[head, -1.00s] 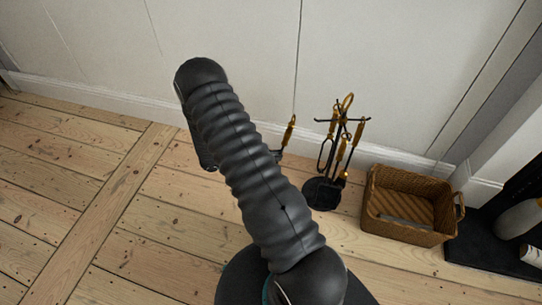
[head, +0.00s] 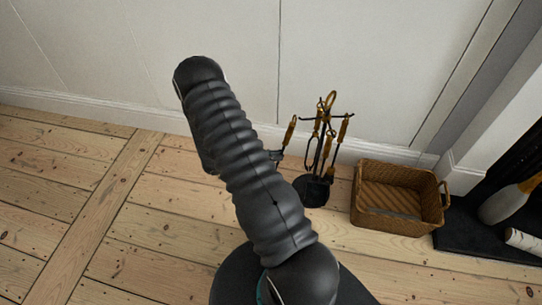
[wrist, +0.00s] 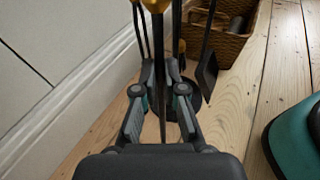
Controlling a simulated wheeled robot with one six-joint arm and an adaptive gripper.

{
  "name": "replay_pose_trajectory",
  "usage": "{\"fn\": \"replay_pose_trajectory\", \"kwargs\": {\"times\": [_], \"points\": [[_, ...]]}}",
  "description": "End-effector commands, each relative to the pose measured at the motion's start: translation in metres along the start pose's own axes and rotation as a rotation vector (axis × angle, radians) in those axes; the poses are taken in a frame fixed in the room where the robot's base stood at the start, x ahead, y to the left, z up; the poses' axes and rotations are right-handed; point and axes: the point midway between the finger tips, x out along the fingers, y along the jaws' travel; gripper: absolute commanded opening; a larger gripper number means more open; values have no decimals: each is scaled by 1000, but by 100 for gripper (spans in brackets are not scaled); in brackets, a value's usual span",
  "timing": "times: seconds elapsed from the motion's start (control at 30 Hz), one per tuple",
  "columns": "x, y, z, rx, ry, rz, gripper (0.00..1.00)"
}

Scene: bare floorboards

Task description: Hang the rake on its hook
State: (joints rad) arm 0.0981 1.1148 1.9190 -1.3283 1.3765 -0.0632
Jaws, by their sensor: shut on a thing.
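The rake (head: 290,130) shows in the head view as a gold handle just left of the tool stand; its lower part is hidden behind my arm. My gripper (wrist: 161,78) is shut on it, and the tip of my gripper (head: 277,155) shows just below the handle. In the wrist view the rake's dark shaft (wrist: 162,120) runs down between the fingers. The black stand (head: 312,192) has a round base, hook arms and a gold ring on top. Several gold-handled tools hang on it. I cannot make out which hook is free.
A wicker basket (head: 398,205) stands on the floor right of the stand. Farther right are a dark hearth slab (head: 480,238) and a pale vessel (head: 507,203). The white wall and skirting close off the back. The floorboards on the left are clear.

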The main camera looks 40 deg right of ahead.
Motion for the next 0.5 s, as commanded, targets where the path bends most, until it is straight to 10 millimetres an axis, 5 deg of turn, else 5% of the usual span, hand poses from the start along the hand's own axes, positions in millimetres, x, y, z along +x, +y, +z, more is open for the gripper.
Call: {"fn": "replay_pose_trajectory", "kwargs": {"times": [0.5], "points": [[26, -6, 1, -1, -1, 0, 0]]}}
